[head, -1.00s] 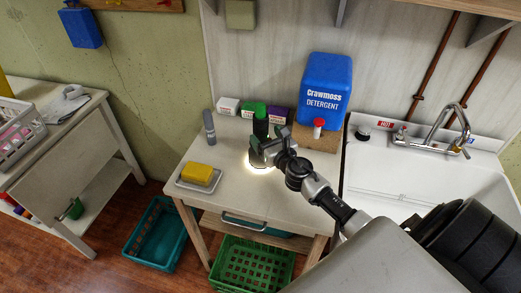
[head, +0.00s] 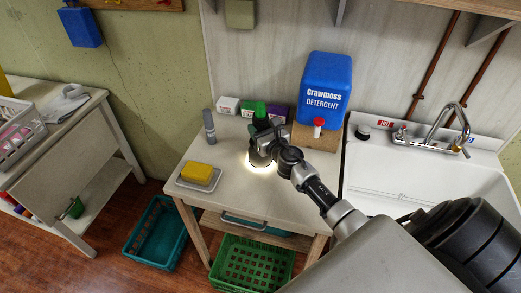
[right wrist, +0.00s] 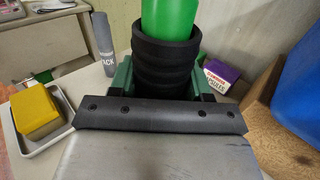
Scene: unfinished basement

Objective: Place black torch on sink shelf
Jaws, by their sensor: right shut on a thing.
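The black torch (head: 260,122) stands upright on the small table. It has a green upper end and a bright glow at its foot on the tabletop. My right gripper (head: 264,140) reaches it from the right and is shut on its body. In the right wrist view the torch's black ribbed body (right wrist: 167,65) sits between the green jaw pads, with the green end above. Its lower part is hidden there. The sink (head: 430,180) is on the right, with a back ledge carrying the faucet. My left gripper is not in view.
A blue detergent jug (head: 323,88) stands on a wooden block behind the torch to the right. Small boxes (head: 228,105), a grey tube (head: 209,126) and a yellow sponge (head: 197,173) on a tray are nearby. A small dark jar (head: 363,131) sits on the sink ledge.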

